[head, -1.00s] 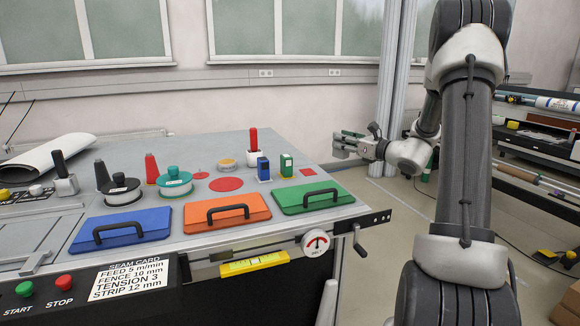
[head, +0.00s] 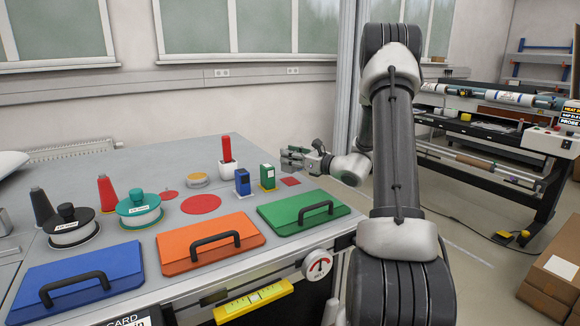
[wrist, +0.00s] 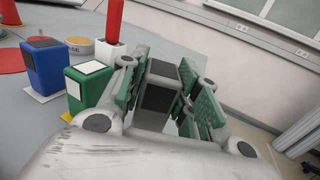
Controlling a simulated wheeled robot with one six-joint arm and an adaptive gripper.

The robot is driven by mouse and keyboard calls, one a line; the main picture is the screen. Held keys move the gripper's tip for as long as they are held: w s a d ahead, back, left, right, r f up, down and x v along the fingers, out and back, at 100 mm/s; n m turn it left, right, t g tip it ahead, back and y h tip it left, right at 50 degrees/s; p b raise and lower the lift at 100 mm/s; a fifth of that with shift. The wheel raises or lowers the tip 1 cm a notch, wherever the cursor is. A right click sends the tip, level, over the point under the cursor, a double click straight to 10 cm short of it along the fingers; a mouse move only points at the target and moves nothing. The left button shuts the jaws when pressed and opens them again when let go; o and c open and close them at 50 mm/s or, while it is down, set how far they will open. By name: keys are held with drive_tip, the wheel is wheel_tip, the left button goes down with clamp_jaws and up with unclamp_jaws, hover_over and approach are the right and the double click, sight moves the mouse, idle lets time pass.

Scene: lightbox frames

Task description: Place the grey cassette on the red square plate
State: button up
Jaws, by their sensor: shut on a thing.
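My gripper (head: 292,158) is shut on the grey cassette (wrist: 158,88), which has a dark face and sits between the green finger pads in the wrist view. In the head view the cassette is too small to separate clearly from the fingers. The red square plate (head: 290,182) lies flat at the table's right end, just below my gripper in the picture. The gripper looks raised above the table; the exact height cannot be told. The plate is hidden in the wrist view.
A green cassette (head: 267,178) and a blue cassette (head: 242,183) stand left of the plate. A red-handled tool (head: 227,153) stands behind them. A green lidded panel (head: 285,215) lies in front. A red round plate (head: 201,204) is farther left. Bare tabletop (head: 110,168) lies behind.

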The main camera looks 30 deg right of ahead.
drive_tip(key=shift+f, duration=1.65)
drive_tip(key=shift+f, duration=0.2)
drive_tip(key=o, duration=1)
drive_tip(key=shift+o, duration=0.2)
